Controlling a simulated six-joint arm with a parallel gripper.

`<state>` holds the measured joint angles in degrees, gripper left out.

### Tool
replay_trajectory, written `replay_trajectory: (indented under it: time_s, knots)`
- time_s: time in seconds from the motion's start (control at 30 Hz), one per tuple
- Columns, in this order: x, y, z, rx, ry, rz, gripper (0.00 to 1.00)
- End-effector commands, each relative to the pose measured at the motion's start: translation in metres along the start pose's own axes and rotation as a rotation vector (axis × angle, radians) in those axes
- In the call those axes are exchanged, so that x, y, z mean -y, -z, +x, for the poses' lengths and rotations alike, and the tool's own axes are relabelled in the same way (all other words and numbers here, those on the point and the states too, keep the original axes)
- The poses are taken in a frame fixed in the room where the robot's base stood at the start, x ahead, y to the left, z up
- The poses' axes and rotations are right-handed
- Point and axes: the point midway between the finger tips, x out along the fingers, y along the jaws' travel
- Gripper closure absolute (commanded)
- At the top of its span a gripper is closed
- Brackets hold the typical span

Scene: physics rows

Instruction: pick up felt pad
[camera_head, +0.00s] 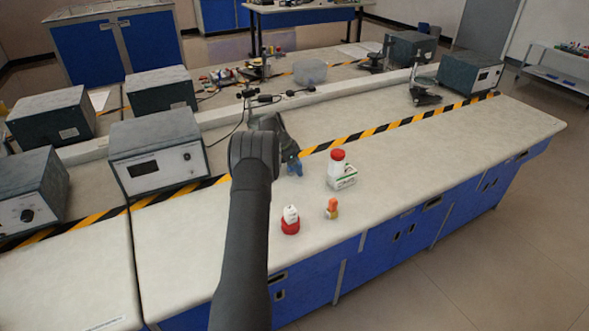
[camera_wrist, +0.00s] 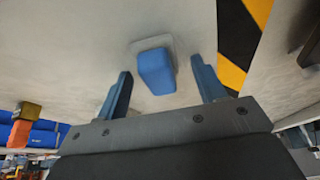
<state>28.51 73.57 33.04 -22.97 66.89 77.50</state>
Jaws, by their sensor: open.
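In the wrist view a blue block (camera_wrist: 156,72) lies in the space between my fingers, near their tips, and neither finger touches it. A pale, flat, square piece (camera_wrist: 172,45) shows around its edge against the bench top. I cannot tell which of these two is the felt pad. My gripper (camera_wrist: 163,80) is open, with one blue finger on each side of the block. In the head view my gripper (camera_head: 293,166) is low over the bench, close to the striped tape, and my arm hides part of this area.
Right of my gripper, a white cylinder with a red top (camera_head: 338,164) stands on a white and green box (camera_head: 343,183). Nearer the front edge are a red round piece with a white object on it (camera_head: 290,224) and an orange-yellow stack (camera_head: 332,209).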

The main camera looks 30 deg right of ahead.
Motion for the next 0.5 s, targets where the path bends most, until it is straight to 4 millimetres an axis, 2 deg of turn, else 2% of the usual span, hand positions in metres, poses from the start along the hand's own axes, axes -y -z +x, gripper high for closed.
replay_trajectory:
  time_s: [0.07,0.3,0.5]
  knots:
    - [0.0,0.0,-0.0003,0.0,0.0,0.0,0.38]
    - [0.0,-0.0001,-0.0005,0.0,0.0,0.0,0.84]
    - [0.0,0.0,-0.0008,0.0,0.0,0.0,0.85]
